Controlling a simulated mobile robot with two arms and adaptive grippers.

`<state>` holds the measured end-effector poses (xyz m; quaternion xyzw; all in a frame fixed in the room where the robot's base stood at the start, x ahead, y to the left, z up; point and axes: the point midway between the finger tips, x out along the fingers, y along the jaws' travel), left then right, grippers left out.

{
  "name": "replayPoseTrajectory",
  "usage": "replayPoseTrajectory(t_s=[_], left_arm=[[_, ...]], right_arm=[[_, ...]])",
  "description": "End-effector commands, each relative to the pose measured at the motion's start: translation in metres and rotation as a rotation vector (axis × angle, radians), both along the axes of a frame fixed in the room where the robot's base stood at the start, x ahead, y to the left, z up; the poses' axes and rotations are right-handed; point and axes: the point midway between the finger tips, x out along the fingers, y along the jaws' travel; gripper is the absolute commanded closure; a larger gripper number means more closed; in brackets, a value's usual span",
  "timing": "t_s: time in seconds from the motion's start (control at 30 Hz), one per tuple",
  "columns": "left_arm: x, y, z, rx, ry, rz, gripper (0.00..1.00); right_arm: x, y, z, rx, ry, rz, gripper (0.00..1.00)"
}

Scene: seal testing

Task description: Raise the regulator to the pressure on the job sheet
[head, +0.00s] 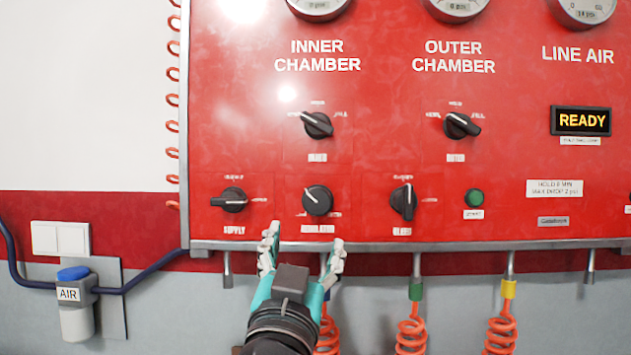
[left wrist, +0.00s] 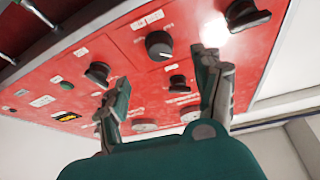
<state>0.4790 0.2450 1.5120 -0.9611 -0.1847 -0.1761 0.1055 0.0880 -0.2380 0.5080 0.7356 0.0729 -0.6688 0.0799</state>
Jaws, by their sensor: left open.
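The regulator knob (head: 317,200) is a round black knob with a pale pointer mark, low on the red panel (head: 390,100). Its pointer leans up and to the left. The knob also shows in the left wrist view (left wrist: 159,45), between and beyond the fingers. My left gripper (head: 302,248) is open and empty, just below the knob and apart from it. In the left wrist view its two fingers (left wrist: 160,85) stand wide apart. The gauges at the top are cut off and their readings are not legible. No job sheet is legible. My right gripper is not in view.
The supply knob (head: 229,200) is left of the regulator and the bleed knob (head: 404,202) right of it. Two selector knobs sit above. A green button (head: 474,198) and a READY display (head: 581,121) are further right. Orange coiled hoses (head: 411,335) hang below the panel edge.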

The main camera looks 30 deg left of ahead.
Motion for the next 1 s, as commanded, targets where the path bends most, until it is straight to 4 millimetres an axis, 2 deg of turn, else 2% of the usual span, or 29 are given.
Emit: replayPoseTrajectory(t_s=[0.03,0.37,0.5,0.7,1.0], left_arm=[[0.004,0.002,0.009,0.002,0.005,0.004,0.32],[0.021,0.008,0.015,0.007,0.007,-0.001,0.32],[0.05,0.019,0.027,0.007,0.003,0.003,0.32],[0.079,0.029,0.038,0.006,0.002,0.0,0.32],[0.095,0.034,0.041,0.005,0.0,-0.004,0.32]], right_arm=[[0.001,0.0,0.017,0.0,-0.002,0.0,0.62],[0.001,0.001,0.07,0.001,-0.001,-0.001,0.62],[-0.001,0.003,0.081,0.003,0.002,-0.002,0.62],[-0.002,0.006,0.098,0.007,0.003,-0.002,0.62],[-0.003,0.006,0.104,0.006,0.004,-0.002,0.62]])
